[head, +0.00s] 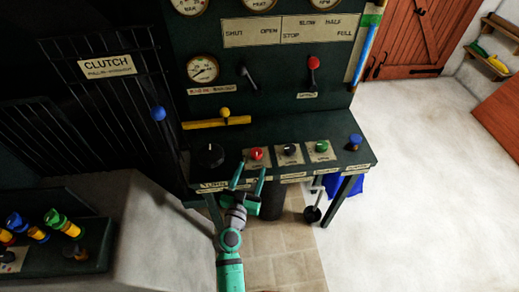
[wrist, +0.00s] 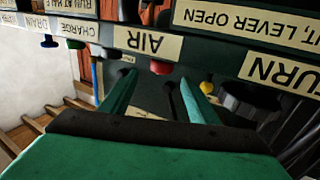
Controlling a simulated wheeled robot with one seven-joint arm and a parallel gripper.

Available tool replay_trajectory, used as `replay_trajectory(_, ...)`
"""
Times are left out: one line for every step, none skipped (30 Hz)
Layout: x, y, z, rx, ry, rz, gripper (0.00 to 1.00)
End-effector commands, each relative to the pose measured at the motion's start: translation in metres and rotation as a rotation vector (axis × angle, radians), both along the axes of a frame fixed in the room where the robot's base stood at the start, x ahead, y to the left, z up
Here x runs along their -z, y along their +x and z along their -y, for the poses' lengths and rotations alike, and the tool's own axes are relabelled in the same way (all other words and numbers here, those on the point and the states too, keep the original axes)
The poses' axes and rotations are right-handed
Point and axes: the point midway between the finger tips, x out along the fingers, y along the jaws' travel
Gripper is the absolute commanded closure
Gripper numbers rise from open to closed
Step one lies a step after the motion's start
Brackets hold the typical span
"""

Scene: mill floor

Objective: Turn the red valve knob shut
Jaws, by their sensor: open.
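The red valve knob (head: 256,154) sits on a pale plate at the front of the dark green console, left of a black knob (head: 289,150) and a green knob (head: 322,147). My gripper (head: 249,175) is open at the console's front edge, its two teal fingers pointing toward the red knob. In the wrist view the red knob (wrist: 160,67) shows just beyond the gap between the spread fingers (wrist: 158,80), partly hidden behind the upside-down AIR label (wrist: 148,41). The fingers look apart from the knob; the exact distance is hard to judge.
A large black dial (head: 210,157) is left of the red knob, and a blue knob (head: 355,141) is at the console's right end. A yellow lever (head: 217,123) lies behind. A blue-topped lever (head: 158,115) stands at left. Open floor (head: 430,190) lies to the right.

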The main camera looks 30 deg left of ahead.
Motion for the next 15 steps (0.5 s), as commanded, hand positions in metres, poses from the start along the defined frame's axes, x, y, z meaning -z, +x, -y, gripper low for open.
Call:
replay_trajectory(-0.001,0.006,-0.003,-0.002,0.001,0.003,0.45)
replay_trajectory(-0.001,0.010,-0.004,-0.003,0.001,0.002,0.45)
replay_trajectory(-0.001,0.016,-0.006,-0.003,0.001,0.002,0.45)
replay_trajectory(-0.002,0.021,-0.008,-0.004,0.001,0.003,0.45)
replay_trajectory(-0.001,0.026,-0.010,-0.005,0.000,0.003,0.45)
replay_trajectory(-0.001,0.033,-0.012,-0.006,0.001,0.002,0.45)
replay_trajectory(-0.002,0.038,-0.013,-0.006,0.002,0.003,0.45)
replay_trajectory(-0.001,0.043,-0.015,-0.006,0.001,0.002,0.45)
replay_trajectory(-0.002,0.050,-0.016,-0.005,0.001,0.003,0.45)
replay_trajectory(-0.001,0.055,-0.017,-0.005,0.001,0.002,0.45)
replay_trajectory(-0.001,0.060,-0.018,-0.004,0.001,0.002,0.45)
replay_trajectory(-0.001,0.066,-0.019,-0.003,0.001,0.002,0.45)
replay_trajectory(-0.001,0.070,-0.020,-0.003,0.001,0.001,0.45)
replay_trajectory(-0.001,0.074,-0.021,-0.003,0.001,0.001,0.45)
replay_trajectory(-0.001,0.079,-0.021,-0.002,0.001,0.001,0.45)
